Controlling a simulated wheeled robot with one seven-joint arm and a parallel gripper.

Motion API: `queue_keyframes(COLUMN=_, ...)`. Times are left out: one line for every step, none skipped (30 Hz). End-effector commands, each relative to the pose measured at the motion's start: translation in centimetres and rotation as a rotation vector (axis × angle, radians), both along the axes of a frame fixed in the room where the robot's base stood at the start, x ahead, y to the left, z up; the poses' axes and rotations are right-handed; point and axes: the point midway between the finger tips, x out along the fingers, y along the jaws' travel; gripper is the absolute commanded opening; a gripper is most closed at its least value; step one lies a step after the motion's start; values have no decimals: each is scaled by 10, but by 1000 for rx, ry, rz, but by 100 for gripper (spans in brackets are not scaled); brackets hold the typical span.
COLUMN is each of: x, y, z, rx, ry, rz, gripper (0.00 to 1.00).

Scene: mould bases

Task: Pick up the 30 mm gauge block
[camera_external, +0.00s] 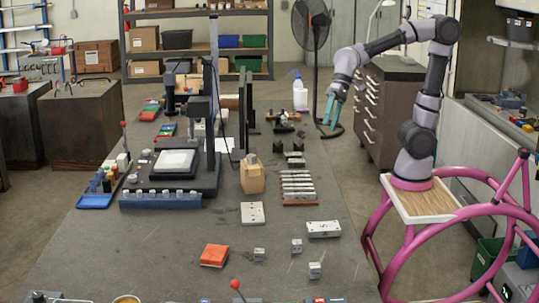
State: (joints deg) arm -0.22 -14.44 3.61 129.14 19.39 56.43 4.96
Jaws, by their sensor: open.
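My gripper (327,113) has teal fingers and hangs open and empty on the far right side, near the right edge of the long grey table (190,260). Several small metal blocks stand near the front of the table: one block (259,254) beside an orange box, another block (297,245) to its right, and a third block (315,270) nearer the front. A row of metal bars sits in a wooden rack (299,203) further back. I cannot read any size marks, so I cannot tell which is the 30 mm gauge block. My gripper is far from the small front blocks.
A drilled metal plate (252,213) and a longer metal block (323,229) lie mid-table. An orange box (214,255) and a wooden block (252,178) stand near them. A white bottle (300,95) and a black fan (311,25) are near my gripper. The front centre has bare patches.

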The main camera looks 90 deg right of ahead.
Motion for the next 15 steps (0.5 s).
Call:
queue_keyframes(x=19, y=12, z=-10, rx=46, ry=55, rz=-18, gripper=72)
queue_keyframes(x=28, y=18, z=-15, rx=75, ry=85, rz=-32, gripper=72)
queue_keyframes(x=41, y=28, z=-22, rx=113, ry=124, rz=-47, gripper=72)
queue_keyframes(x=51, y=35, z=-27, rx=141, ry=153, rz=-60, gripper=72)
queue_keyframes(x=60, y=41, z=-33, rx=169, ry=183, rz=-74, gripper=72)
queue_keyframes(x=72, y=51, z=-42, rx=207, ry=223, rz=-93, gripper=72)
queue_keyframes(x=82, y=57, z=-48, rx=235, ry=252, rz=-107, gripper=72)
queue_keyframes(x=91, y=64, z=-56, rx=263, ry=282, rz=-122, gripper=72)
queue_keyframes(x=103, y=73, z=-66, rx=300, ry=323, rz=-144, gripper=72)
queue_keyframes(x=112, y=80, z=-73, rx=329, ry=354, rz=-160, gripper=72)
queue_keyframes(x=121, y=87, z=-82, rx=356, ry=385, rz=-176, gripper=72)
queue_keyframes(x=132, y=95, z=-93, rx=393, ry=426, rz=-199, gripper=72)
queue_keyframes(x=141, y=101, z=-102, rx=421, ry=456, rz=-217, gripper=72)
queue_keyframes(x=149, y=108, z=-111, rx=449, ry=488, rz=-236, gripper=72)
queue_keyframes(x=160, y=116, z=-124, rx=486, ry=530, rz=-260, gripper=72)
